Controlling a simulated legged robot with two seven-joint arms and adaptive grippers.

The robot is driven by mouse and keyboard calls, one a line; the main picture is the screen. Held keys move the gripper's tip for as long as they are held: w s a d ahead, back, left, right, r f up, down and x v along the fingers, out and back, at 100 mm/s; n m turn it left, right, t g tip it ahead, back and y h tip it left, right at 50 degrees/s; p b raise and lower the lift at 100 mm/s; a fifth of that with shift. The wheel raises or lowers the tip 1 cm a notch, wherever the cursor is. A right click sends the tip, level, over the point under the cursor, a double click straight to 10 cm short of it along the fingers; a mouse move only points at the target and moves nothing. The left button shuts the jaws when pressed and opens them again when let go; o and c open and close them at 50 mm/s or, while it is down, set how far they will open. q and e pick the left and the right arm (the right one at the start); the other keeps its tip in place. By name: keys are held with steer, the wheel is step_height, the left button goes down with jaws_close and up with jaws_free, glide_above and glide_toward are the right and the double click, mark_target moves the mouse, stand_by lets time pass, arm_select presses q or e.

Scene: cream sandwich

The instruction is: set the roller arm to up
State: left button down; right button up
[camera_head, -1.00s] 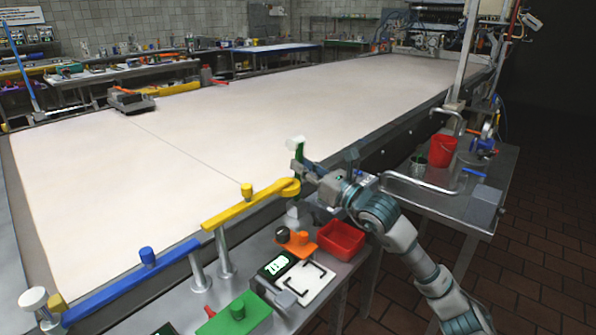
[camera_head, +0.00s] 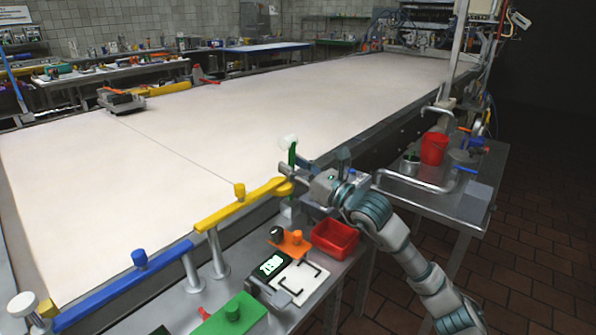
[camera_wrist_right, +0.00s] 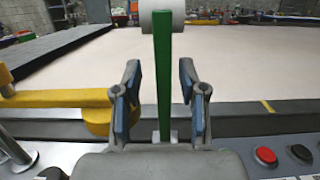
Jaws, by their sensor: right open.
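The roller arm is a green bar (camera_head: 292,157) with a white roller (camera_head: 288,142) at its top, beside the near edge of the large cream-covered table. In the right wrist view the green bar (camera_wrist_right: 164,75) stands upright in the picture, with the white roller (camera_wrist_right: 160,14) cut off by the top edge. My right gripper (camera_head: 312,165) is open; in its wrist view the two blue-padded fingers (camera_wrist_right: 160,88) stand on either side of the green bar, with a visible gap on both sides. The bar's base is partly hidden by my gripper. My left gripper is not in view.
A yellow bar (camera_head: 225,213) and a blue bar (camera_head: 125,288) run along the near edge on posts. A red bin (camera_head: 335,239), an orange piece (camera_head: 292,246) and a green box (camera_head: 230,316) are below. A metal side table (camera_head: 437,199) with a red bucket (camera_head: 434,148) stands right.

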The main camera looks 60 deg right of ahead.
steer(key=shift+s+d+f, duration=0.1)
steer(key=shift+s+f, duration=0.1)
steer(key=shift+s, duration=0.2)
steer(key=s+a+f, duration=0.1)
steer(key=s+f, duration=0.1)
steer(key=s, duration=0.8)
steer(key=shift+s, duration=0.4)
steer(key=shift+a, duration=0.1)
